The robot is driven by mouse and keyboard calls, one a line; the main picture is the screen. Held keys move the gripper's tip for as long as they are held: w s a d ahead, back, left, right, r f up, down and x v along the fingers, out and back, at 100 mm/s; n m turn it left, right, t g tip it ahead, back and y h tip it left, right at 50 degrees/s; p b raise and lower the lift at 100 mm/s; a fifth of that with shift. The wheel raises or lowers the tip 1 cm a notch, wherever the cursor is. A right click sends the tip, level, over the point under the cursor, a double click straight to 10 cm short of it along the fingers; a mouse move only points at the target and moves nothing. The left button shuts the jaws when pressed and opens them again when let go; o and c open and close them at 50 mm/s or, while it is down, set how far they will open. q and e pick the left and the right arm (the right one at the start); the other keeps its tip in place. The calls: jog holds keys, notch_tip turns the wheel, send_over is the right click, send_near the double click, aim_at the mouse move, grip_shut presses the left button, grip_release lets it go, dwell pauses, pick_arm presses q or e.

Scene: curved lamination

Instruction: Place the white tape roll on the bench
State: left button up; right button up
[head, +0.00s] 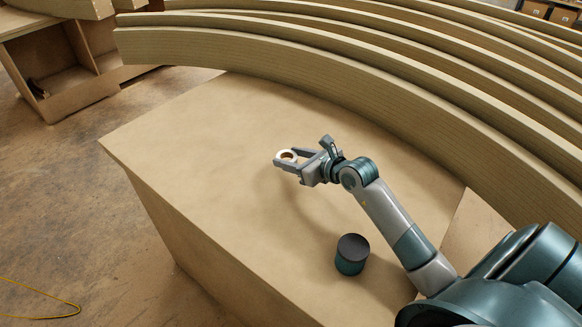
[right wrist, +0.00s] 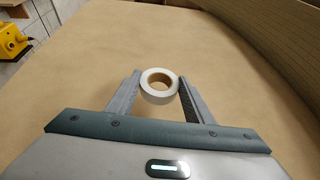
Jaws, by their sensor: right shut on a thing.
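The white tape roll (right wrist: 158,97) has a brown core and sits between the fingertips of my right gripper (right wrist: 160,88) in the right wrist view. In the head view the tape roll (head: 287,155) shows at the tips of my right gripper (head: 288,158), over the middle of the tan bench (head: 190,130). The right gripper is shut on the roll, with a finger on each side. I cannot tell whether the roll touches the bench top. My left gripper is in neither view.
A dark cylinder with a teal side (head: 351,255) stands on the bench below my right arm. Large curved laminated beams (head: 300,60) run along the bench's far side. A yellow device (right wrist: 10,37) shows at the upper left of the right wrist view. The bench's left part is clear.

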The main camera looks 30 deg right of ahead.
aim_at(291, 175)
jog(key=shift+f+p, duration=0.65)
jog(key=shift+f, duration=1.35)
jog(key=o, duration=1)
jog(key=shift+f, duration=0.1)
jog(key=shift+o, duration=0.2)
jog(key=shift+s+d+r, duration=0.15)
jog(key=shift+s+r, duration=0.15)
jog(key=shift+s, duration=0.35)
jog(key=b+v, duration=0.3)
jog(key=v, duration=0.7)
jog(key=shift+s+r, duration=0.25)
jog(key=shift+r, duration=0.05)
